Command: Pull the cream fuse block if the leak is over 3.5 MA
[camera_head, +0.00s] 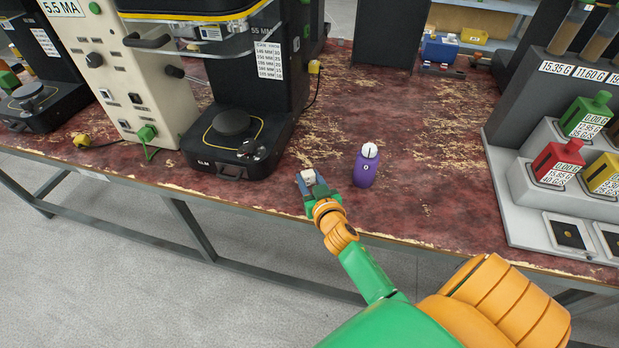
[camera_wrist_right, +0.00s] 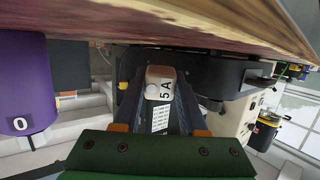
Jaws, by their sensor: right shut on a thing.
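My right gripper (camera_head: 312,184) is at the front edge of the red worn bench and is shut on a cream fuse block (camera_head: 307,177). In the right wrist view the cream fuse block (camera_wrist_right: 158,76) sits between the fingers (camera_wrist_right: 160,98), with "5 A" on its face and a small printed label below. A cream panel (camera_head: 120,60) at the left carries a sign (camera_head: 62,7) reading 5.5 MA, with a knob, switches and a green plug. The fuse block is held clear of this panel. My left gripper is not in view.
A purple bottle (camera_head: 366,168) stands just right of my right gripper. A black seamer (camera_head: 232,130) marked 55 MM is to the left. Weighing stations with red, green and yellow containers (camera_head: 558,160) stand at the right.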

